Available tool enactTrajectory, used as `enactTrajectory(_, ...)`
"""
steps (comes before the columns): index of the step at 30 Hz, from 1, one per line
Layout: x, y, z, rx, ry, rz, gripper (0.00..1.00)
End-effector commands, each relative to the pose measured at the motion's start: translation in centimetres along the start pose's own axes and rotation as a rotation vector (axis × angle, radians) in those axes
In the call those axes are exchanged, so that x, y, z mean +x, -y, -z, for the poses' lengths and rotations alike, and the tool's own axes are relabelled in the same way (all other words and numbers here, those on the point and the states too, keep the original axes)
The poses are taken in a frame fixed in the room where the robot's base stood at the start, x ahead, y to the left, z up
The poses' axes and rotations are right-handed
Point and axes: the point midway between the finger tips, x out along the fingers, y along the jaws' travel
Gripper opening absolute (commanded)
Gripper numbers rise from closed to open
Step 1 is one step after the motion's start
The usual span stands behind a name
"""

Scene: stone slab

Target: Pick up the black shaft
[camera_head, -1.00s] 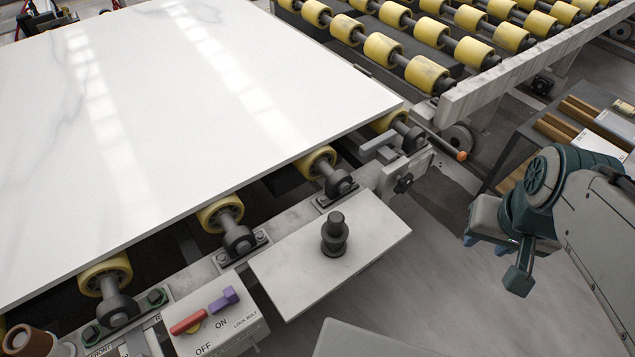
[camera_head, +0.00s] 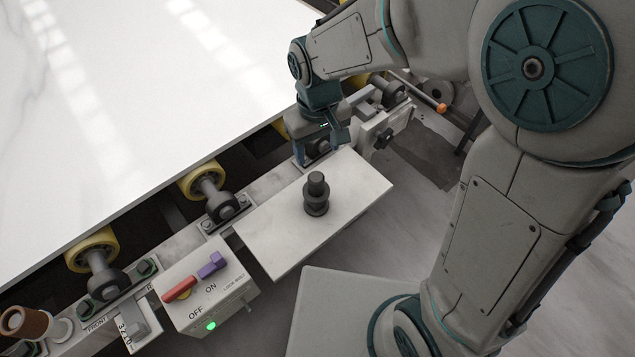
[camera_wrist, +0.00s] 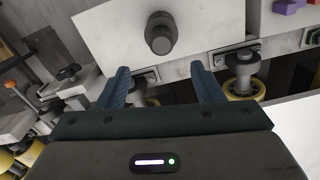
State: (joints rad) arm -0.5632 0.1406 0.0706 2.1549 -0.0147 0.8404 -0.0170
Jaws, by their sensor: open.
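The black shaft (camera_head: 316,190) stands upright on a pale rectangular plate (camera_head: 270,235) beside the conveyor frame. It has a wider collar low down and a narrower top. In the wrist view the shaft (camera_wrist: 160,34) shows ahead of the fingers, a little above the middle. My gripper (camera_head: 324,152) is above the plate's far end, behind the shaft in the head view. In the wrist view its two blue fingers (camera_wrist: 158,82) are apart with nothing between them. The shaft is clear of both fingers.
A white stone slab (camera_head: 110,90) lies on yellow rollers to the left. A control box (camera_head: 210,290) with red and purple switches adjoins the plate's near left end. An orange-tipped rod (camera_head: 440,107) juts out at the upper right. Open floor lies right of the plate.

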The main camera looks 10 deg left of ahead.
Motion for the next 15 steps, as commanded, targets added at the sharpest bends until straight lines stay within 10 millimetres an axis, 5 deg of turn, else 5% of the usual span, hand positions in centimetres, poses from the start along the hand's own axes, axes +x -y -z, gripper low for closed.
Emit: enactTrajectory(15, 8.1, 0.5, 0.2, -0.017, 0.009, 0.001, 0.61)
